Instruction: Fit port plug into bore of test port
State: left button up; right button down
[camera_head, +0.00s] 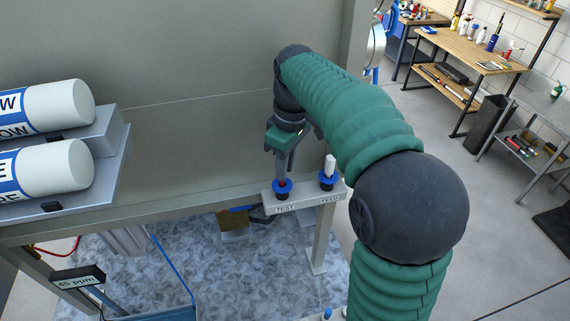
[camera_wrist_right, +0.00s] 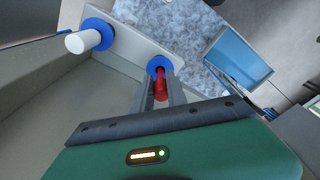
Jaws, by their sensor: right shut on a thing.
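My right gripper (camera_head: 283,176) points down at the test port and is shut on the red port plug (camera_wrist_right: 160,89). The test port is a blue ring (camera_head: 283,193) on a dark base, above the TEST label. In the wrist view the plug's narrow end meets the blue test port ring (camera_wrist_right: 155,63). A bit of red shows at the ring in the head view too. The fingers hide part of the plug, so I cannot tell how deep it sits in the bore. My left gripper is not in view.
Beside it, the feed port (camera_head: 327,183) holds an upright white plug (camera_head: 330,166), close to the gripper. Both ports stand on a pale bracket (camera_head: 302,199) in front of a grey panel (camera_head: 180,130). White cylinders (camera_head: 52,168) lie on a shelf at the left.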

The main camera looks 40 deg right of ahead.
aim_at(285, 188)
jog(key=shift+p, duration=0.3)
dwell(0.5)
jog(key=shift+f+b, duration=1.2)
jog(key=shift+f, duration=0.5)
jog(key=c, duration=1.2)
grip_release()
jog(key=shift+c, duration=0.2)
jog(key=shift+r, duration=0.4)
notch_tip(285, 188, up, 16)
jog(key=s, duration=0.1)
jog(key=shift+s+d, duration=0.15)
jog(key=shift+d, duration=0.15)
jog(key=shift+f, duration=0.1)
